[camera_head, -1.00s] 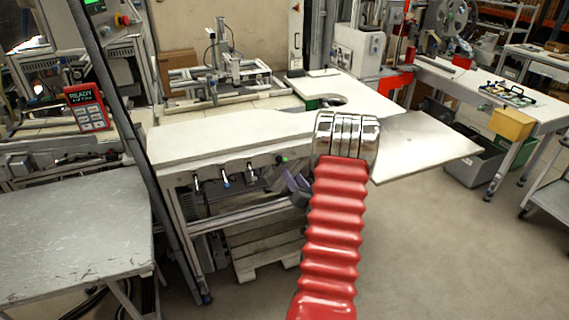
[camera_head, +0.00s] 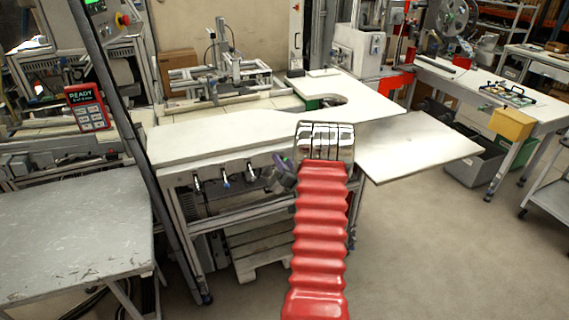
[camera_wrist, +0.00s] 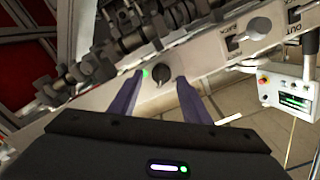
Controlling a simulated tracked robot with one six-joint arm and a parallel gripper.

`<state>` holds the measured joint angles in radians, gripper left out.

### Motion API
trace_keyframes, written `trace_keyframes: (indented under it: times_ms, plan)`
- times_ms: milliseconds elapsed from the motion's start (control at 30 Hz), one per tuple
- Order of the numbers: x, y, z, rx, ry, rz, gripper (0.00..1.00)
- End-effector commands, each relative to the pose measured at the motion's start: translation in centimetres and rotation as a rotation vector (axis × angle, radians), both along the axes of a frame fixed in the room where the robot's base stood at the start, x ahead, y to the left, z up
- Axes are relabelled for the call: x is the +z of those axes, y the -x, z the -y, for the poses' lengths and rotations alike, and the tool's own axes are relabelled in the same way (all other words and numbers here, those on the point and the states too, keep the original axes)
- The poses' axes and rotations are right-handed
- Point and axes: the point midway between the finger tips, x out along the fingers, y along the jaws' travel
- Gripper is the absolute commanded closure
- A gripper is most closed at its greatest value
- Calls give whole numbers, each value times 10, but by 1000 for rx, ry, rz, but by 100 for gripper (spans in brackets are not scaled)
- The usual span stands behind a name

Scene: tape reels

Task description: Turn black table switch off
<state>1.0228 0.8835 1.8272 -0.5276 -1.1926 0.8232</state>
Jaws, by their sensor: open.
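The black table switch (camera_wrist: 160,74) is a round dark knob on the pale front panel of the white table (camera_head: 215,140). A small green light (camera_wrist: 145,73) glows just left of it in the wrist view. My gripper (camera_wrist: 157,88) is open, with its purple fingers one on each side of the knob in that view. I cannot tell whether they touch it. In the head view my gripper (camera_head: 282,170) is at the table's front edge, left of my red arm, and the switch is hidden there.
Several levers (camera_head: 224,180) hang along the table's front. A round metal knob (camera_wrist: 258,28) sits on the labelled panel at right in the wrist view. A grey-topped table (camera_head: 75,225) stands at left, and a white board (camera_head: 415,145) juts out at right. Floor is clear at lower right.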

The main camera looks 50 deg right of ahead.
Motion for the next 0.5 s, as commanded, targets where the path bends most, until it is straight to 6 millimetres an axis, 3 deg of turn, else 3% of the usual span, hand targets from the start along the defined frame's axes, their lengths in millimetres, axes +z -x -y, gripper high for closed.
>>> trace_keyframes:
  times_ms: [67, 500]
  plan:
    - [0, 0, 0, 0, 0, 0, 57]
    - [0, 1, 0, -1, 0, 0, 88]
